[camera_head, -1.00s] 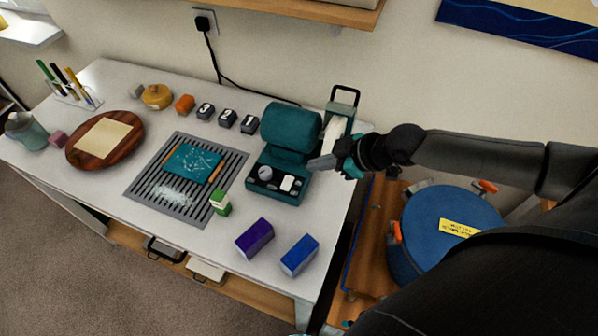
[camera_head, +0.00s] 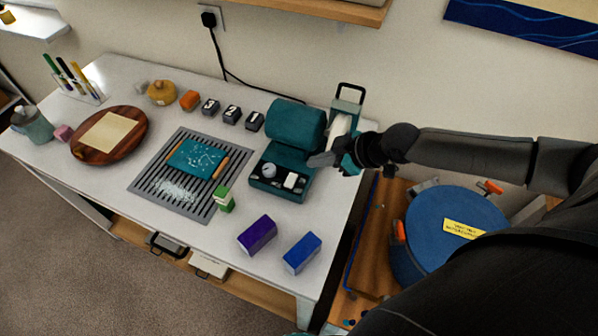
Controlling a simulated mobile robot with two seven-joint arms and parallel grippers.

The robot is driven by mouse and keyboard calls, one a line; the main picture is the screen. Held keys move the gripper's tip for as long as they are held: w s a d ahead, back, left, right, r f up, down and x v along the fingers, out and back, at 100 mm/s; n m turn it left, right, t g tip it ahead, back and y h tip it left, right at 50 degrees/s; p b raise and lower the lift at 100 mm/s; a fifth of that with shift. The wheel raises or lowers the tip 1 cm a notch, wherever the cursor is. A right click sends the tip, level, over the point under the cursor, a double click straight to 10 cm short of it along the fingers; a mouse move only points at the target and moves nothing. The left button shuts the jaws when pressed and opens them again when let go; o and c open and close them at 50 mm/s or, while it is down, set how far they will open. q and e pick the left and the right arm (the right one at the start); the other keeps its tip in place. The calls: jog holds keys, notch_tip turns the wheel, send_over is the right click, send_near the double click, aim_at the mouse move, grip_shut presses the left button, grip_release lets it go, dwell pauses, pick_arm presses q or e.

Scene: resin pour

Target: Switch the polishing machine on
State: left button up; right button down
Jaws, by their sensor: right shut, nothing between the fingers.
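The teal polishing machine (camera_head: 295,122) stands at the right back of the white table. Its front panel (camera_head: 264,186) carries a round grey knob (camera_head: 269,170) and a white rocker switch (camera_head: 291,181). A white polishing wheel (camera_head: 341,126) shows at its right side, partly behind my gripper. My right gripper (camera_head: 312,161) is shut and empty. It is at the right of the machine, a little above and to the right of the switch. I cannot tell whether it touches the housing. My left gripper is not in view.
A slotted grey grate (camera_head: 146,186) with a teal piece (camera_head: 196,158) lies left of the machine. A green-and-white block (camera_head: 225,201), a purple box (camera_head: 257,234) and a blue box (camera_head: 302,253) stand in front. A blue drum (camera_head: 440,220) is at the right.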

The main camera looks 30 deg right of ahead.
aim_at(289, 175)
jog(key=x, duration=0.7)
jog(key=shift+b, duration=0.35)
notch_tip(289, 175, down, 3)
jog(key=shift+w+f+b, duration=0.15)
jog(key=shift+b, duration=0.3)
jog(key=shift+d+f, duration=0.1)
jog(key=shift+f, duration=0.4)
